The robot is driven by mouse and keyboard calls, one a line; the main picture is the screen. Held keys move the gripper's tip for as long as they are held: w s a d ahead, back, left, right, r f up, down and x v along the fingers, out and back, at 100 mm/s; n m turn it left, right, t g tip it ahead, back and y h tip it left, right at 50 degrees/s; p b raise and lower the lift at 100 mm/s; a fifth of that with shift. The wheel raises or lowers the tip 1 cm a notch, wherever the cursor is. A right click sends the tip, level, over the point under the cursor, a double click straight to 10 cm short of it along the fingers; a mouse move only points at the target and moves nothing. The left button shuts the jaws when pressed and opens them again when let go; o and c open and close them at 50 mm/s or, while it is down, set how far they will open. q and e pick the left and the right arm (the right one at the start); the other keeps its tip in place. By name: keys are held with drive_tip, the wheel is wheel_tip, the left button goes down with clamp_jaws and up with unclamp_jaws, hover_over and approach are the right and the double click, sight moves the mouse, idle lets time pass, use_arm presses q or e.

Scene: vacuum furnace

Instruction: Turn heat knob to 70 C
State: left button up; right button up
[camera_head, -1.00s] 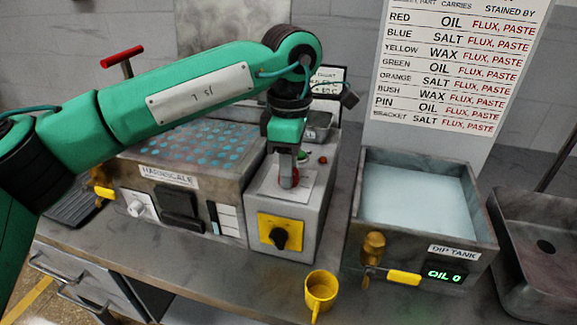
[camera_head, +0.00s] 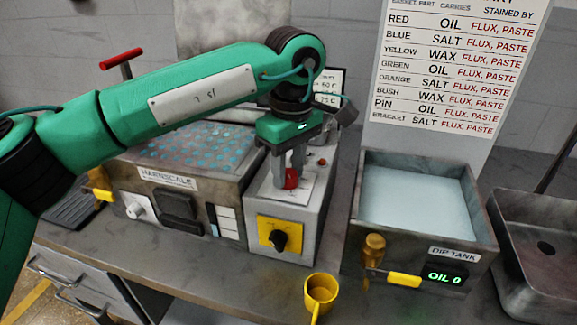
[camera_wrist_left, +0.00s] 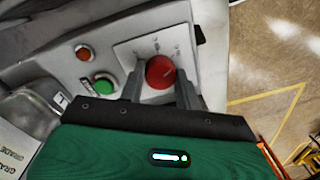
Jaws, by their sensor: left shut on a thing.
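The red heat knob (camera_head: 291,178) sits on a white dial plate (camera_head: 297,192) on top of the grey control box (camera_head: 314,212). My left gripper (camera_head: 287,177) comes down from above with its fingers on either side of the knob, shut on it. In the left wrist view the red knob (camera_wrist_left: 160,72) shows between the two fingers (camera_wrist_left: 160,88). The dial marks are too small to read, so I cannot tell the setting. My right gripper is not in view.
A green button (camera_wrist_left: 104,86) and a small red one (camera_wrist_left: 84,53) sit beside the dial. A black switch on a yellow plate (camera_head: 264,235) is on the box front. A yellow mug (camera_head: 321,292) stands in front. The dip tank (camera_head: 357,195) is to the right.

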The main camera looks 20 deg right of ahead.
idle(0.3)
use_arm(q)
drive_tip(key=o, duration=1)
drive_tip(key=shift+c, duration=0.2)
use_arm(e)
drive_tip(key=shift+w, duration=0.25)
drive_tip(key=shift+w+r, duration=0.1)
use_arm(q)
drive_tip(key=shift+r, duration=0.15)
